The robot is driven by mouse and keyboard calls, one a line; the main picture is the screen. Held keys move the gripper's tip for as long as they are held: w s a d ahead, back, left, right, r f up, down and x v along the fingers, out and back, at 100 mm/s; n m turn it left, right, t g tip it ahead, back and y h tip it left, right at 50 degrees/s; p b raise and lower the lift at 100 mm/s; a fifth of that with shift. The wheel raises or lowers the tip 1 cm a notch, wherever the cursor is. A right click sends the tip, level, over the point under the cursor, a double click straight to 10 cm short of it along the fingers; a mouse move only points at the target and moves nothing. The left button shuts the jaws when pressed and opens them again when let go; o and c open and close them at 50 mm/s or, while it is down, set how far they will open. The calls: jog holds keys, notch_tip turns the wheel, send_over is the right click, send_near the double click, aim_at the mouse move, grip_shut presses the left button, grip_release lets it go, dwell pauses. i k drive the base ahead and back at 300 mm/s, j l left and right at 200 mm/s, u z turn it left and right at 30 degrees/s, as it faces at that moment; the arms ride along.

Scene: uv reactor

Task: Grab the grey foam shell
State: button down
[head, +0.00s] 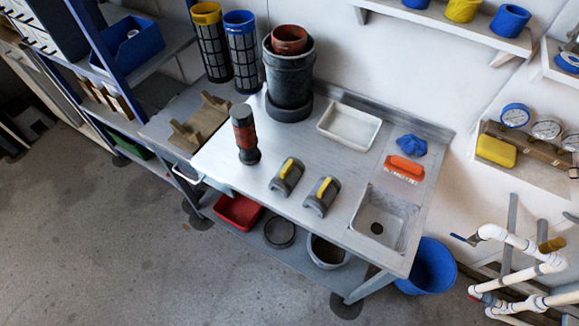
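Two grey curved half-shell pieces, each with a yellow strip or handle on top, lie side by side on the metal table. The left grey shell (287,181) is near the middle of the table's front part. The right grey shell (321,199) lies a little nearer the front edge, beside the sink. They look alike, and I cannot tell from the picture whether either is foam. Both rest apart from other things. My gripper is not in view.
On the metal table (235,173), a black-and-red upright cylinder (244,135) stands left of the shells. Open floor lies in front.

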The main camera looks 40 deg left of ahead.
aim_at(288, 176)
jog(key=j+u, duration=0.1)
jog(key=u, duration=1.55)
jog(key=i+l+u, duration=0.1)
jog(key=i+u, duration=0.35)
